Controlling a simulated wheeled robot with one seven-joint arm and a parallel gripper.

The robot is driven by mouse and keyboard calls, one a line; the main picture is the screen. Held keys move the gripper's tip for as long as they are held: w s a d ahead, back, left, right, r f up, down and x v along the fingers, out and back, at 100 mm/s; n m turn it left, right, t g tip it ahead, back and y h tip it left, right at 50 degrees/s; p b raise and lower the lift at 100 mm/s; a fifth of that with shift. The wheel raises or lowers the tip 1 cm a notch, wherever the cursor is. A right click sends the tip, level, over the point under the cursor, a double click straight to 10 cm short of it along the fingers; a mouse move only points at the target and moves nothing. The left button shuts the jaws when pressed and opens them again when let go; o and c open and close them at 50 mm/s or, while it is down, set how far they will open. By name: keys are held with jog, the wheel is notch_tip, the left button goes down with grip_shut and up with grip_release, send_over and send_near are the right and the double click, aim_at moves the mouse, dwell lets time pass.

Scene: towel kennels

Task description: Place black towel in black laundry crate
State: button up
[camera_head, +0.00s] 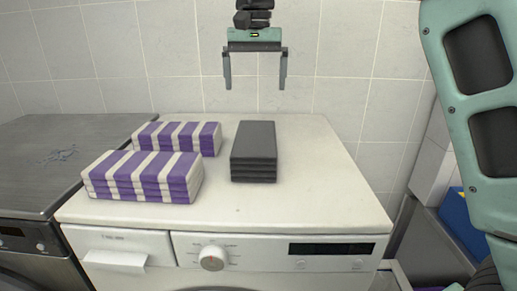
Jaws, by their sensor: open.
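The black towel (253,150) is folded into a dark, layered block. It lies on top of the white washing machine (310,190), right of the middle of the stacks. My gripper (255,86) is open and empty, fingers pointing down. It appears above and behind the black towel in the picture, apart from it, in front of the tiled wall. I cannot clearly make out a black laundry crate; a dark grey container (430,240) shows partly at the right, behind my arm.
Two purple-and-white striped folded towels, one at the front (145,177) and one behind (178,138), lie left of the black towel. A dark appliance (60,160) stands at left. A blue item (456,212) sits at far right. The machine top's right side is clear.

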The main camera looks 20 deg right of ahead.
aim_at(256, 128)
notch_tip(256, 128, down, 10)
jog(key=shift+r+p, duration=0.25)
jog(key=shift+p, duration=0.65)
jog(key=shift+s+d+f+p, duration=0.1)
jog(key=shift+f+p, duration=1.15)
jog(key=shift+f, duration=1.4)
jog(key=c, duration=1)
